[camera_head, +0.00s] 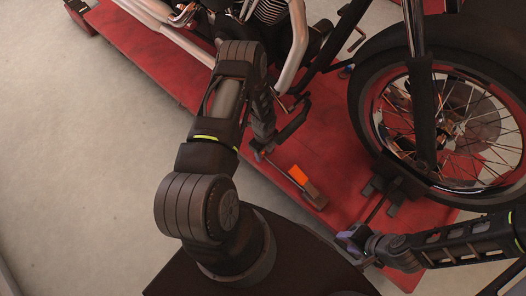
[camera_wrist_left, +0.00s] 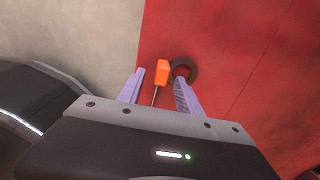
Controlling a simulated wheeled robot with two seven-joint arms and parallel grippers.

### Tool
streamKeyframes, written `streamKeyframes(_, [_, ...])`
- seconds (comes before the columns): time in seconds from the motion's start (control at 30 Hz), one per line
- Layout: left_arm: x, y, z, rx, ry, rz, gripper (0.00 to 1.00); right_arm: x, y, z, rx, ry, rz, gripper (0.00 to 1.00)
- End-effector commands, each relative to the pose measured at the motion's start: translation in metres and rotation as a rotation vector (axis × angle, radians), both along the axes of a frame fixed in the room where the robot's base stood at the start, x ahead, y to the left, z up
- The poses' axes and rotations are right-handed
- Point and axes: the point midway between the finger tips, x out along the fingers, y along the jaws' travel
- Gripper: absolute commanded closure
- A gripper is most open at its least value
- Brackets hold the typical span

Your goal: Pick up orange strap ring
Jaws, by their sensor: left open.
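The orange strap piece (camera_wrist_left: 164,68) shows in the left wrist view between my two pale purple fingertips, with a thin rod below it. A dark ring (camera_wrist_left: 194,69) is beside it, just past the right fingertip and partly hidden by it. My left gripper (camera_wrist_left: 157,77) is open and empty, over the red surface. In the head view the orange piece (camera_head: 298,175) lies over the red platform, just below my left gripper (camera_head: 278,158). My right gripper (camera_head: 350,240) is at the lower right, and its finger gap is unclear.
A red lift platform (camera_head: 165,50) carries a motorcycle. Its front wheel (camera_head: 365,105) stands at the right, with a dark wheel clamp (camera_head: 392,190) below it. Exhaust pipes (camera_head: 297,45) are close behind my left arm. Grey floor (camera_head: 80,150) is clear at the left.

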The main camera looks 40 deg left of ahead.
Motion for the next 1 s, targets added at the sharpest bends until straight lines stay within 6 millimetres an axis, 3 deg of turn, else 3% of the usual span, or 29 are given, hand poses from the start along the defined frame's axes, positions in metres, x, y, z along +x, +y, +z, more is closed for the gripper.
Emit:
streamKeyframes(0.5, [0.0,0.0,0.0001,0.0,0.0,0.0,0.99,0.0,0.0,0.0,0.0,0.0,0.0,0.64])
streamKeyframes(1.0, [0.0002,0.0,0.0002,0.0,0.0,0.0,1.0,0.0,0.0,0.0,0.0,0.0,0.0,0.64])
